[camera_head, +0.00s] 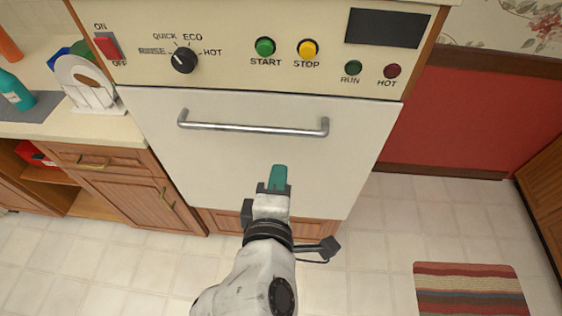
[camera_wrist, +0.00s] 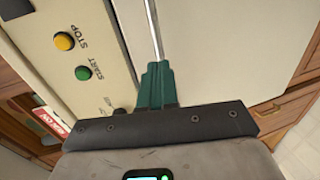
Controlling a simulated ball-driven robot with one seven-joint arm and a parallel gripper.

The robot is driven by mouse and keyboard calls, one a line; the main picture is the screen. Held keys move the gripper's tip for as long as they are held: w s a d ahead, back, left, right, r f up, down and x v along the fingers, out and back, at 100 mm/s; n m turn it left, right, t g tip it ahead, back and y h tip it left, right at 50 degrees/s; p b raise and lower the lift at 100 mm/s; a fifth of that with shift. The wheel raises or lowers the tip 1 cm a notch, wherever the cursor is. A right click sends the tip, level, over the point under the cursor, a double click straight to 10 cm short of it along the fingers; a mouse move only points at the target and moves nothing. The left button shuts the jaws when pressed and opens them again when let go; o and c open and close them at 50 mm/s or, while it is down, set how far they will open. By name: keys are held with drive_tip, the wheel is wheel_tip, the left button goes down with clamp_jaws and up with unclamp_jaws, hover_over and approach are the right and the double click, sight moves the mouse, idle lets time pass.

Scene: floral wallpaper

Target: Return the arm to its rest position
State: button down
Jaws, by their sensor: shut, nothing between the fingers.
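My gripper (camera_head: 279,176) is in the lower middle of the head view, in front of the white dishwasher door (camera_head: 200,170). Its green fingers are together, with nothing between them. In the wrist view the shut fingers (camera_wrist: 157,75) point towards the door and its metal handle (camera_wrist: 153,25). In the head view the handle (camera_head: 253,127) lies above the fingertips, with a gap between them in the picture. The door looks closed. My arm reaches up from the bottom edge of the head view.
The control panel above the door has a dial (camera_head: 184,61), a green start button (camera_head: 265,47) and a yellow stop button (camera_head: 308,49). Wooden cabinets (camera_head: 125,190) and a counter with a dish rack (camera_head: 90,85) stand left. Tiled floor and a striped rug (camera_head: 468,290) are at right.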

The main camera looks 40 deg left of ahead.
drive_tip(key=shift+v, duration=1.95)
drive_tip(key=shift+d+f, duration=0.1)
drive_tip(key=shift+f, duration=0.05)
drive_tip(key=w+d+f+m+g+h, duration=0.2)
drive_tip(key=d+f+m+h, duration=0.35)
drive_tip(key=d, duration=0.65)
drive_tip(key=w+d+f+m+g+h, duration=0.25)
drive_tip(key=d+f+m, duration=0.5)
drive_tip(key=d, duration=0.55)
drive_tip(key=s+d+f+m+g, duration=0.3)
drive_tip(key=s+d+f+m, duration=0.2)
drive_tip(key=s+d, duration=0.3)
drive_tip(key=s+d+f+m+g, duration=0.4)
drive_tip(key=s+d, duration=0.4)
drive_tip(key=d, duration=0.3)
drive_tip(key=f+m, duration=0.1)
drive_tip(key=m, duration=0.1)
drive_tip(key=shift+s+m, duration=0.35)
drive_tip(key=shift+m, duration=0.05)
drive_tip(key=shift+f+g, duration=0.15)
drive_tip(key=shift+g, duration=0.1)
